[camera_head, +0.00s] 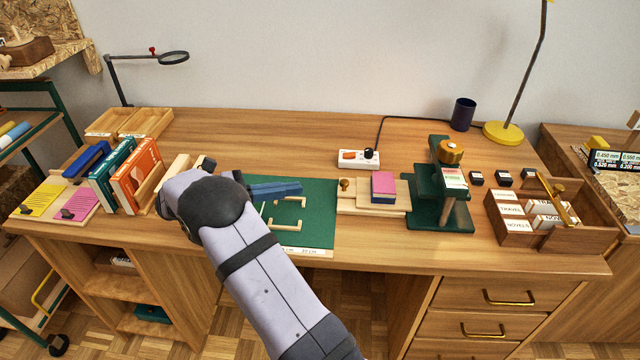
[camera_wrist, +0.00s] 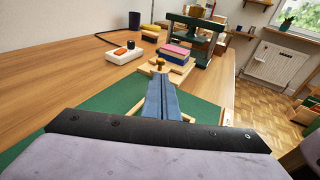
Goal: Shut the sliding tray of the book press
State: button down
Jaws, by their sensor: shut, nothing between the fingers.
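The book press (camera_head: 424,190) is a dark green frame with a brass-coloured knob on top, right of the middle of the desk. Its pale wooden sliding tray (camera_head: 358,206) sticks out to the left of the frame and has a small round knob (camera_head: 345,184). A book with a pink cover and blue underside (camera_head: 383,187) lies on the tray. In the wrist view the press (camera_wrist: 195,35) and the tray knob (camera_wrist: 160,63) lie beyond my fingertips. My gripper (camera_head: 299,188) is shut and empty, above the green mat, left of the tray and apart from it.
The green cutting mat (camera_head: 318,228) holds small wooden corner pieces. A white power strip (camera_head: 357,158) stands behind the tray. Standing books (camera_head: 135,177) are at the left, and a wooden box of labelled cards (camera_head: 580,238) is at the right. A yellow-based lamp (camera_head: 503,133) stands behind.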

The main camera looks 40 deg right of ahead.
aim_at(384, 189)
jog(key=shift+x, duration=5)
jog(key=shift+s, duration=0.1)
jog(key=s+d+p, duration=0.3)
jog(key=s+d, duration=0.7)
jog(key=shift+s, duration=0.15)
jog(key=shift+a, duration=0.1)
jog(key=p+v, duration=0.1)
jog(key=v, duration=0.2)
jog(key=p+v, duration=0.1)
jog(key=v, duration=0.3)
jog(key=p+v, duration=0.1)
jog(key=v, duration=0.2)
jog(key=shift+w, duration=0.3)
